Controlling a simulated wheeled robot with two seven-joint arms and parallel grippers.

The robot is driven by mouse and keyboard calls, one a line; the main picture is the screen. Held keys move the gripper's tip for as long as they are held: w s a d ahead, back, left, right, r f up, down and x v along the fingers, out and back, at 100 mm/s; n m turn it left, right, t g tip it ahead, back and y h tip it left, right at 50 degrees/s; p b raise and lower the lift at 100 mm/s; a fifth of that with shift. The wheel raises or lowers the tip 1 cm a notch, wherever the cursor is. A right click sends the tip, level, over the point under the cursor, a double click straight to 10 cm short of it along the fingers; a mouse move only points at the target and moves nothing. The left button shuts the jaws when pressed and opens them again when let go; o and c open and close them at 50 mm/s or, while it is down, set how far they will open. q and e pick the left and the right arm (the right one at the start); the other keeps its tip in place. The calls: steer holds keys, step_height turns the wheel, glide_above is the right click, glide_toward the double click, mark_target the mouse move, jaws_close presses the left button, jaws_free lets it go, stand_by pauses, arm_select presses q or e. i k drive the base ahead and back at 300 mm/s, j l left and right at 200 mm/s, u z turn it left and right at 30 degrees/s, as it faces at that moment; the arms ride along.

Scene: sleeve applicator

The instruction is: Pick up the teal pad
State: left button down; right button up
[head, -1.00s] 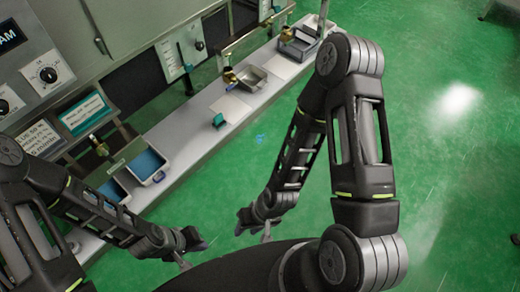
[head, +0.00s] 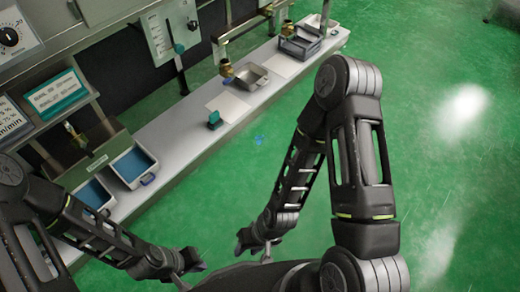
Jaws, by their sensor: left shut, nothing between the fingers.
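The teal pad (head: 214,119) is a small block on the long grey-white bench (head: 188,132), near the bench's front edge and beside a pale sheet. My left gripper (head: 188,268) is low in the picture, shut and empty, well short of the pad. My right gripper (head: 256,250) is low in the middle, clear of the bench and away from the pad. Its fingers are small and dark, so I cannot tell if it is open. Nothing covers the pad.
Two blue-lined trays (head: 134,163) sit at the bench's near end. A pale sheet (head: 229,107), a grey metal tray (head: 249,77) and a dark grey bin (head: 300,42) lie farther along. A panel with dials stands behind. The green floor (head: 430,150) at right is clear.

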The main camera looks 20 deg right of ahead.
mark_target(216, 122)
steer(key=i+l+u, duration=0.35)
steer(key=i+u, duration=0.15)
steer(key=i, duration=0.2)
steer(key=i+l+u, duration=0.5)
steer(key=i+l, duration=0.1)
steer(key=i, duration=0.05)
